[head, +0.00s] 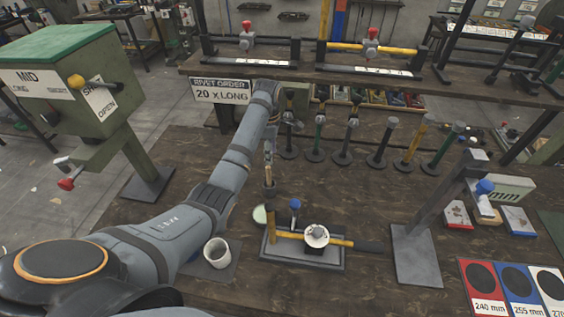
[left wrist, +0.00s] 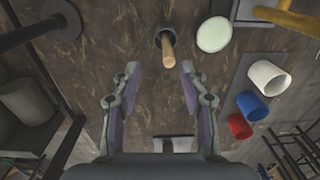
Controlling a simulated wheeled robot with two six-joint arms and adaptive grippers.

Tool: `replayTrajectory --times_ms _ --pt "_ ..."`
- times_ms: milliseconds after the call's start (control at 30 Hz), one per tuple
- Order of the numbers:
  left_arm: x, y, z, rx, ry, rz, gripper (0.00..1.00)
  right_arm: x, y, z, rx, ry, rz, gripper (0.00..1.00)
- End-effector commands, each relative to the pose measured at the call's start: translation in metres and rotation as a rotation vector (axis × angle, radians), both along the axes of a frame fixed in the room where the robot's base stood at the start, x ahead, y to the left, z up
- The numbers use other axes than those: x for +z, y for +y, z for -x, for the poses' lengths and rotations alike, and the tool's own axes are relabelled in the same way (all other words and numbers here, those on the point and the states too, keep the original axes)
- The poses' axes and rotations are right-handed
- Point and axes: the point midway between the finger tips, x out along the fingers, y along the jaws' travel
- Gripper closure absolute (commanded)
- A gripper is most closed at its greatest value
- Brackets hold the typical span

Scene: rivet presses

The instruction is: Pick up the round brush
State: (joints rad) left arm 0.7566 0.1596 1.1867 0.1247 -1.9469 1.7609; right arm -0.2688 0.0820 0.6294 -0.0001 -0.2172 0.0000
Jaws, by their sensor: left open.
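The round brush (head: 269,188) stands upright on the bench, dark round base down and wooden handle up. In the left wrist view the brush (left wrist: 168,48) shows its pale handle beyond the fingertips, near the top middle. My left gripper (head: 269,157) is just above the brush in the head view, small and partly hidden by my arm. In the left wrist view the left gripper's fingers (left wrist: 160,70) are spread wide with nothing gripped. The handle lines up roughly with the gap. My right gripper is not seen.
A pale round dish (head: 260,215) lies close to the brush, with a white cup (head: 217,252) nearer me. Several upright posts (head: 352,138) stand behind. A green machine (head: 75,80) is at the left.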

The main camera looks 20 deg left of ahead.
Motion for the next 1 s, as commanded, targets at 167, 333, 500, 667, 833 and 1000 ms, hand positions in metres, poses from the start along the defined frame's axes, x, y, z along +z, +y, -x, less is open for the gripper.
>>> replayTrajectory --times_ms 167,333,500,667,833,1000 --pt "-0.002 0.0 0.0 0.0 0.002 0.001 0.57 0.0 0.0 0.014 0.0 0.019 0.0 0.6" --pt "-0.028 0.0 0.002 -0.001 0.005 0.0 0.57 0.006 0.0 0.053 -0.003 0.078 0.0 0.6" --pt "-0.05 0.0 0.001 -0.001 0.002 0.001 0.57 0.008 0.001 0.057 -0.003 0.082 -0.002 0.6" --pt "-0.055 0.0 0.001 -0.001 0.001 0.0 0.57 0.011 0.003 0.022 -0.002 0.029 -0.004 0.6" --pt "-0.079 0.002 0.002 0.0 0.005 0.001 0.57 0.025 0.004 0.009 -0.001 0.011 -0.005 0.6" --pt "-0.102 0.002 0.001 0.0 0.001 0.0 0.57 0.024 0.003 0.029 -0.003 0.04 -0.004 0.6"
